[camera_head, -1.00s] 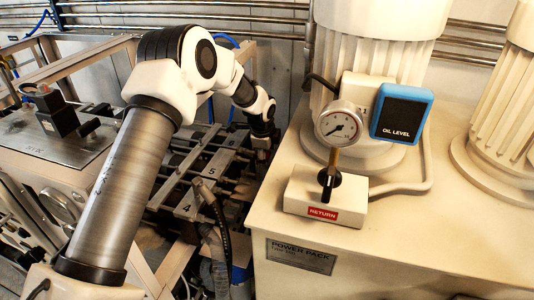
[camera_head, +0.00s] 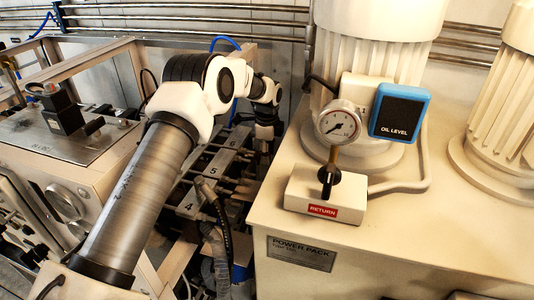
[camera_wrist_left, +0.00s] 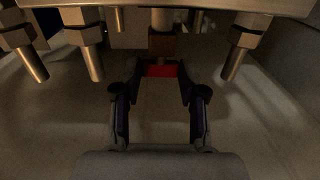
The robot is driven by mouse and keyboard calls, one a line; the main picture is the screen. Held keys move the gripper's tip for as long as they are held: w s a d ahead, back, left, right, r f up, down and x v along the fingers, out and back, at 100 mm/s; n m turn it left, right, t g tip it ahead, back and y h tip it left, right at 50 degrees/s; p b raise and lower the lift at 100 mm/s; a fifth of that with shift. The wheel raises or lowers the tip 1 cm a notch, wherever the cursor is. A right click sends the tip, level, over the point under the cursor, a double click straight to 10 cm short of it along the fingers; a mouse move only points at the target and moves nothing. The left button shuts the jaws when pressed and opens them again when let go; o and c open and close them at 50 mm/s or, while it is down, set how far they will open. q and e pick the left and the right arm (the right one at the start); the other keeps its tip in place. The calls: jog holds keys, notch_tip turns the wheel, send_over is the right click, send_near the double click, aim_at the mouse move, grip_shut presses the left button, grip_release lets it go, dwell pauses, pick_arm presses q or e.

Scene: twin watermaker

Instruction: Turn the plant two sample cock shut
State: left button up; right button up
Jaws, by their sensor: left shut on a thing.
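In the left wrist view, a red handle piece (camera_wrist_left: 161,71) sits under a brownish square fitting (camera_wrist_left: 162,43) below a metal edge; it looks like a sample cock. No label shows there, so I cannot tell which plant it serves. My left gripper (camera_wrist_left: 160,75) has its two dark fingers at either side of the red piece and is shut on it. In the head view my left gripper (camera_head: 265,143) points down beside the cream power pack, small and partly in shadow, and the cock is hidden. My right gripper is not in view.
Several metal pipe ends, such as the left one (camera_wrist_left: 91,60), hang around the fingers. The power pack (camera_head: 390,245), with a gauge (camera_head: 337,123) and RETURN valve (camera_head: 327,185), stands right of my arm. Numbered blocks (camera_head: 190,202) and hoses lie below; a framed bench is left.

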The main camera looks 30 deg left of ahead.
pick_arm(q)
jog(key=shift+f+g, duration=0.25)
jog(key=shift+g, duration=0.15)
jog(key=o, duration=1.1)
jog(key=shift+o, duration=0.2)
jog(key=shift+r, duration=0.15)
notch_tip(320, 180, up, 7)
jog(key=shift+w+r, duration=0.1)
jog(key=shift+r, duration=0.1)
jog(key=shift+w+a+f, duration=0.1)
